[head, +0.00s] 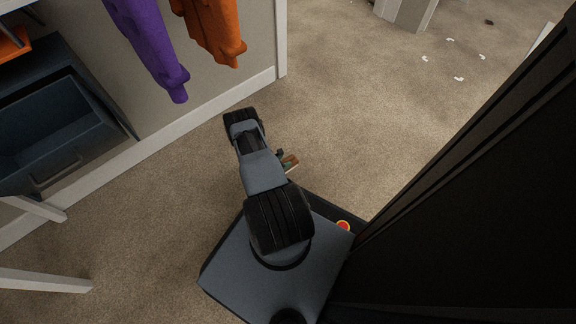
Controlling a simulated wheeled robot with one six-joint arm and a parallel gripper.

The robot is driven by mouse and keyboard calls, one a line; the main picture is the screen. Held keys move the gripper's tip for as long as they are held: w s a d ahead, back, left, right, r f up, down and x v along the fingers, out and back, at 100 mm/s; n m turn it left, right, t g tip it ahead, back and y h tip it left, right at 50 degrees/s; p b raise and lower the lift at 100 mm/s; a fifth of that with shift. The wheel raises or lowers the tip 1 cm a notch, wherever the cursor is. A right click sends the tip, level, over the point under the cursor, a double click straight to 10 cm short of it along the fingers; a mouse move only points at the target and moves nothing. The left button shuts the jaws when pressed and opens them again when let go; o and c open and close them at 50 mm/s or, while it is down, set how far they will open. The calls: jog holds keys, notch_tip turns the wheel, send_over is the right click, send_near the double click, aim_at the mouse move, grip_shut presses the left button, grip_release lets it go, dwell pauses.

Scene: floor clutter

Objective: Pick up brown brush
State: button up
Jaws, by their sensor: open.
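A small brown and greenish thing (290,162), possibly the brown brush, shows just right of my arm's middle link in the head view. My arm covers part of it, so its full shape is hidden, and I cannot tell whether it lies on the floor. My arm reaches up and slightly left from my base over the carpet. My gripper cannot be made out; it seems hidden beneath my arm, so its distance to the brown thing cannot be seen.
An open dark drawer (60,130) stands at the left. Purple clothing (150,45) and orange clothing (213,35) hang at the top. White legs (45,281) stand at lower left. Small pale bits (459,78) lie at upper right. The carpet (350,110) between is clear.

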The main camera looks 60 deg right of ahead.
aim_at(287, 159)
jog(key=shift+b+x, duration=0.75)
jog(key=shift+x, duration=1.15)
jog(key=shift+w, duration=0.1)
grip_shut()
